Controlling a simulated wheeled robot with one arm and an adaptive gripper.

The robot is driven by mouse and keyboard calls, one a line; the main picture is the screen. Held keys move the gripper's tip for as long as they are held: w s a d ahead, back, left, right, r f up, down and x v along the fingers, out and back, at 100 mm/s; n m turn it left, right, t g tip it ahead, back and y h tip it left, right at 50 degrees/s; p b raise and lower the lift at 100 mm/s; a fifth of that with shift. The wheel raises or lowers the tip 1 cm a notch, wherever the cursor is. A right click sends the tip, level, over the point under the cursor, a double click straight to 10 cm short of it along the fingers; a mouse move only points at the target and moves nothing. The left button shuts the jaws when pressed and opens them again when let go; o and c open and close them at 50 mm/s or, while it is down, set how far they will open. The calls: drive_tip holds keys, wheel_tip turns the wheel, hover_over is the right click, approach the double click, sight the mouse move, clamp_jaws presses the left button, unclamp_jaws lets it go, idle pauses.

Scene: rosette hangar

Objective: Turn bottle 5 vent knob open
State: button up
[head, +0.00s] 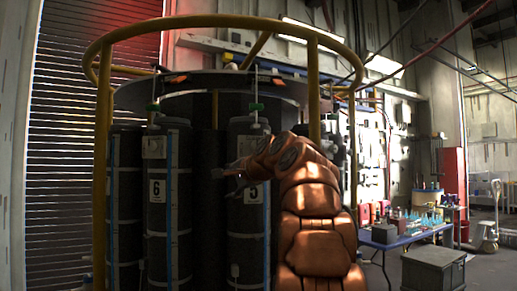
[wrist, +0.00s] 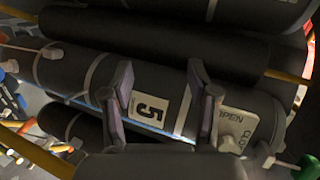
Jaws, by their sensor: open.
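Bottle 5 (head: 248,218) is a dark upright cylinder with a white number label, partly hidden behind my copper arm. In the wrist view the bottle (wrist: 75,72) lies sideways across the picture, with its "5" label (wrist: 147,108) between the fingers. A pale plate (wrist: 235,130) marked OPEN and, partly cut off, what seems CLOSED sits beyond the right finger; the vent knob's setting cannot be read. A green knob (wrist: 308,167) shows past the bottle's top end and above it in the head view (head: 256,107). My gripper (head: 224,173) is open and empty in front of the bottle.
Bottle 6 (head: 171,215) stands just left, with another dark bottle (head: 125,230) beyond it. A yellow tubular frame (head: 104,160) surrounds the rosette. A blue table (head: 420,233) with small items and a dark crate (head: 433,270) stand at right.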

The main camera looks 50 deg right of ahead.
sight(256, 146)
drive_tip(key=s+d+r+m+t+h, duration=0.3)
drive_tip(key=s+d+r, duration=0.5)
drive_tip(key=d+r, duration=0.15)
drive_tip(key=r+p+x, duration=0.1)
drive_tip(key=p+x, duration=0.3)
drive_tip(key=x, duration=0.3)
drive_tip(key=shift+w+r, duration=0.3)
drive_tip(key=shift+a, duration=0.1)
clamp_jaws()
